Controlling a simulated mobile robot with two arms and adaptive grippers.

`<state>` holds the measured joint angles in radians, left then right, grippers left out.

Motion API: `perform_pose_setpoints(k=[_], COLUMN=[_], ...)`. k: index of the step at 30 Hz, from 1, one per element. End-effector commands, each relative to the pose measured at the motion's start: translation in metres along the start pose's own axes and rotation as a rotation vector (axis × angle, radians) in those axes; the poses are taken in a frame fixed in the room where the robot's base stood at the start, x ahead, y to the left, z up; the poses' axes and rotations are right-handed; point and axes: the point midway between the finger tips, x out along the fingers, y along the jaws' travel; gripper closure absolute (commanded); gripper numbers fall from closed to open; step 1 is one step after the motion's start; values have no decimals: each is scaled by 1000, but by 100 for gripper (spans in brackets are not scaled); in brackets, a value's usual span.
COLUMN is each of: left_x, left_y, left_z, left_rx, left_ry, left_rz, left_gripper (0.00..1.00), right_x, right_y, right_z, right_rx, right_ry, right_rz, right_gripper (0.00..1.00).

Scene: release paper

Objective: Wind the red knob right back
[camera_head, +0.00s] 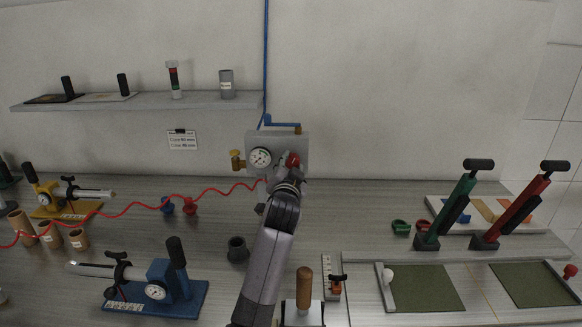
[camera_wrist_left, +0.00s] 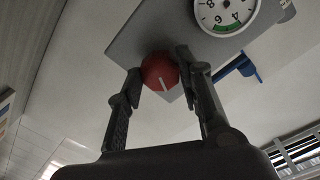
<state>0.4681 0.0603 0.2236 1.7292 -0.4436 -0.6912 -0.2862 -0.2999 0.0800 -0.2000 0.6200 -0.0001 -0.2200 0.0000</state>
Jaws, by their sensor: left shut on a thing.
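The red knob (camera_head: 293,160) sits on the right part of a grey panel (camera_head: 300,138) on the back wall, beside a round white gauge (camera_head: 260,157). In the left wrist view the red knob (camera_wrist_left: 160,72) has a white line on its face, and the gauge (camera_wrist_left: 226,14) shows at the top, partly cut off. My left gripper (camera_head: 291,172) reaches up to the panel. Its fingers (camera_wrist_left: 158,76) stand on both sides of the knob and are shut on it. The gauge needle is too small to read. My right gripper is not in view.
A blue pipe (camera_head: 266,60) runs down the wall, and a red hose (camera_head: 130,208) crosses the bench. A dark cup (camera_head: 238,249) and a blue gauge device (camera_head: 157,285) stand left of my arm. Two pumps (camera_head: 447,211) stand at right.

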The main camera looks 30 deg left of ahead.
Motion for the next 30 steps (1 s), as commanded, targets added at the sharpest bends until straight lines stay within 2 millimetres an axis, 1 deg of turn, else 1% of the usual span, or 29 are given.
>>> perform_pose_setpoints(k=[1,9,17,20,23,25,30], left_x=[0,0,0,-3,-12,-23,-59], left_y=[2,1,0,1,1,1,1], left_z=[2,1,0,1,0,1,1], left_rx=[1,1,1,1,1,1,0], left_ry=[-5,-2,-1,-1,0,-1,0], left_rz=[3,2,1,1,1,2,2], left_gripper=[65,47,46,46,46,46,46], right_x=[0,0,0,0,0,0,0], right_y=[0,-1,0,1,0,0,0], right_z=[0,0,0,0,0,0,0], right_rx=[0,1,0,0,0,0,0], right_ry=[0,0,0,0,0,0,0], right_rz=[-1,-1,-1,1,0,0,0], right_gripper=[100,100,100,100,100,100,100])
